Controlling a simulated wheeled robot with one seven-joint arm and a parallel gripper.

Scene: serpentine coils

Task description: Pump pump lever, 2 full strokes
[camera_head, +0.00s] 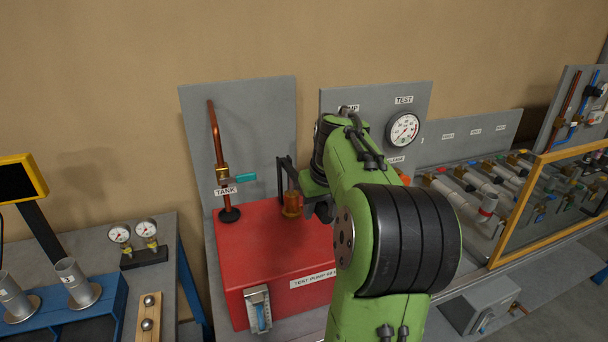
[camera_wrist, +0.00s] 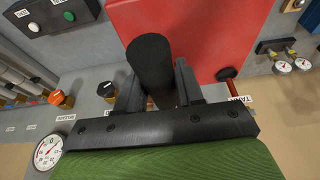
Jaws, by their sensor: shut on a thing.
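The pump lever shows in the wrist view as a thick black round grip (camera_wrist: 152,62), running between the fingers of my gripper (camera_wrist: 158,86). The two fingers are closed on either side of it. In the head view my green arm hides the gripper and the lever's grip. The red test pump box (camera_head: 262,246) stands on the bench, with a brass cylinder (camera_head: 291,204) and a black linkage (camera_head: 282,172) at its top. The red box also shows in the wrist view (camera_wrist: 200,30), beyond the black grip. The lever's full angle is hidden.
The test gauge (camera_head: 404,129) is on the grey panel, right of my arm. An orange release knob (camera_wrist: 58,98) is beside the gripper. A copper pipe (camera_head: 216,140) with a teal-handled valve (camera_head: 246,177) rises left. A yellow-framed panel (camera_head: 550,200) stands right.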

